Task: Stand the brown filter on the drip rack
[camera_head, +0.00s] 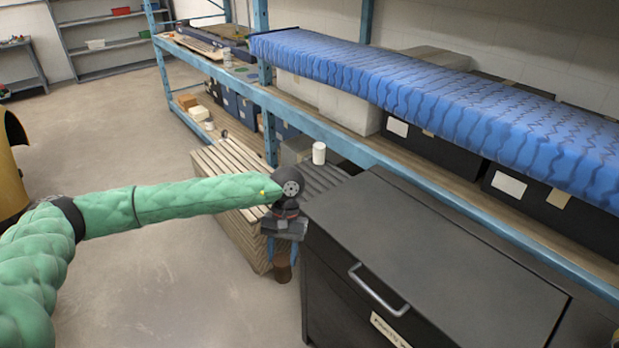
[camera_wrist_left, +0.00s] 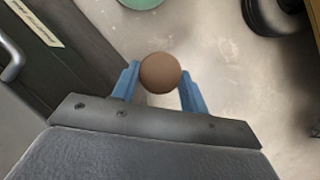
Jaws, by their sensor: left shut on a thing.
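My left gripper (camera_head: 283,252) points down in front of the slatted wooden stack, beside the dark cabinet. It is shut on the brown filter (camera_head: 282,271), which hangs low between the blue fingers, above the floor. In the left wrist view the filter (camera_wrist_left: 160,73) shows as a round brown end between the two fingertips (camera_wrist_left: 160,88). A dark grey ribbed surface (camera_head: 326,180), which looks like the drip rack, lies behind the gripper, between the wooden stack and the cabinet. A white cylinder (camera_head: 319,153) stands at its far side. My right gripper is out of view.
The dark cabinet (camera_head: 420,250) with a metal handle stands close on the right. The slatted wooden stack (camera_head: 232,165) is behind my left wrist. Blue shelving (camera_head: 350,150) with boxes runs along the back.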

